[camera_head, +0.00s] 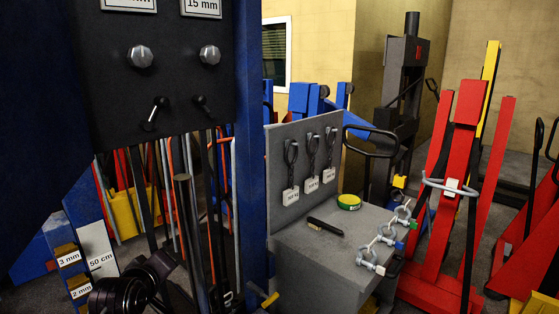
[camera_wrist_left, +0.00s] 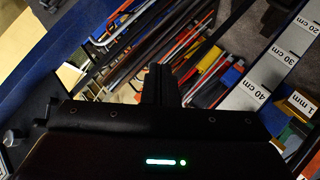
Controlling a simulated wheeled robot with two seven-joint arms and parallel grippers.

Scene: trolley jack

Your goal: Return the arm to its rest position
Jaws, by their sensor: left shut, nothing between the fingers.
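My left gripper (camera_wrist_left: 160,72) shows in the left wrist view. Its dark fingers are together in the middle of the picture, with nothing between them. They point toward a blurred bundle of long rods and tubes (camera_wrist_left: 130,55), and I cannot tell the gap to it. A black jointed part at the lower left of the head view may be part of my arm, but I cannot make out gripper fingers there. My right gripper is in neither view.
A black panel (camera_head: 165,95) with knobs and levers hangs on a blue post (camera_head: 249,150), close in front. A grey bench (camera_head: 300,250) carries shackles (camera_head: 378,240), a green-yellow tape roll (camera_head: 349,201) and a black tool (camera_head: 325,226). A red lift frame (camera_head: 455,180) stands right.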

